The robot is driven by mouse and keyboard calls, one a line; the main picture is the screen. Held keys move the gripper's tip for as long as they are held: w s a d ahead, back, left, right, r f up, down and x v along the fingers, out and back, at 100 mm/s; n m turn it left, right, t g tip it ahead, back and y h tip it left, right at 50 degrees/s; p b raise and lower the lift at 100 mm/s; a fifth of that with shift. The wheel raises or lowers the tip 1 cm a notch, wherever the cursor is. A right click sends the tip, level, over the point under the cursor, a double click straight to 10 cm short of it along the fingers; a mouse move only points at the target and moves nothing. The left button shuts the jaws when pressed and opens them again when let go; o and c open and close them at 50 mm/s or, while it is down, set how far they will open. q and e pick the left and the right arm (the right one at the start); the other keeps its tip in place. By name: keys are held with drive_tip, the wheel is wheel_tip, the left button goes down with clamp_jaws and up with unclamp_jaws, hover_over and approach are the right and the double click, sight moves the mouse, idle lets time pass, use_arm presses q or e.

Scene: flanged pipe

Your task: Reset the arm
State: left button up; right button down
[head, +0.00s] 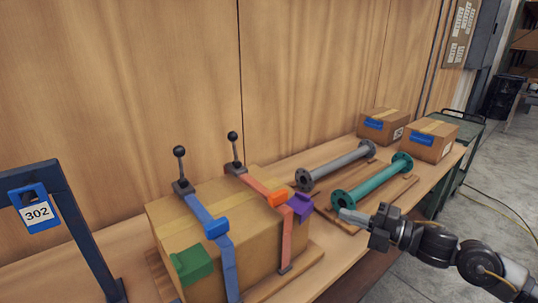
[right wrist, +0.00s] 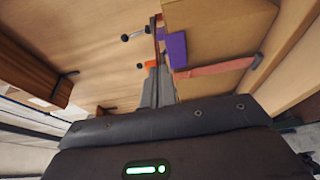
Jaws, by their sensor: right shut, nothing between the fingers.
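My right arm comes in from the lower right in the head view. Its gripper (head: 350,217) is shut and empty. It is in front of the near flange of the teal flanged pipe (head: 372,183); I cannot tell the exact gap. In the right wrist view the closed fingers (right wrist: 158,88) point toward the strapped cardboard box (right wrist: 218,38). A grey flanged pipe (head: 335,165) lies behind the teal one on a wooden board. My left gripper is not in view.
The large box (head: 250,222) on the bench carries a blue strap (head: 205,213), a red strap (head: 287,240) and two black-knobbed levers. Two small boxes (head: 384,125) (head: 430,140) stand at the back right. A dark post with a 302 tag (head: 38,213) stands left. Floor is open at right.

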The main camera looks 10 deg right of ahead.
drive_tip(key=s+a+f+m+h, duration=0.25)
drive_tip(key=f+m+h, duration=0.25)
drive_tip(key=f+m, duration=0.25)
drive_tip(key=s+a+f+m+h, duration=0.1)
drive_tip(key=s+f+m+h, duration=0.25)
drive_tip(key=f+m, duration=0.45)
drive_tip(key=s+a+f+m+g+h, duration=0.1)
drive_tip(key=s+f+m+g+h, duration=0.1)
drive_tip(key=s+f+m+g, duration=0.65)
drive_tip(key=s+a+f+m+h, duration=0.15)
drive_tip(key=s+f, duration=0.35)
drive_tip(key=s, duration=0.9)
wheel_tip(320, 180, down, 25)
drive_tip(key=s+g, duration=0.1)
drive_tip(key=g, duration=0.1)
drive_tip(key=s+d+f+n+g+h, duration=0.1)
drive_tip(key=s+d+f, duration=0.1)
drive_tip(key=s+f, duration=1.4)
drive_tip(key=shift+s+d+f, duration=0.3)
drive_tip(key=shift+s+d, duration=0.05)
drive_tip(key=shift+s, duration=0.15)
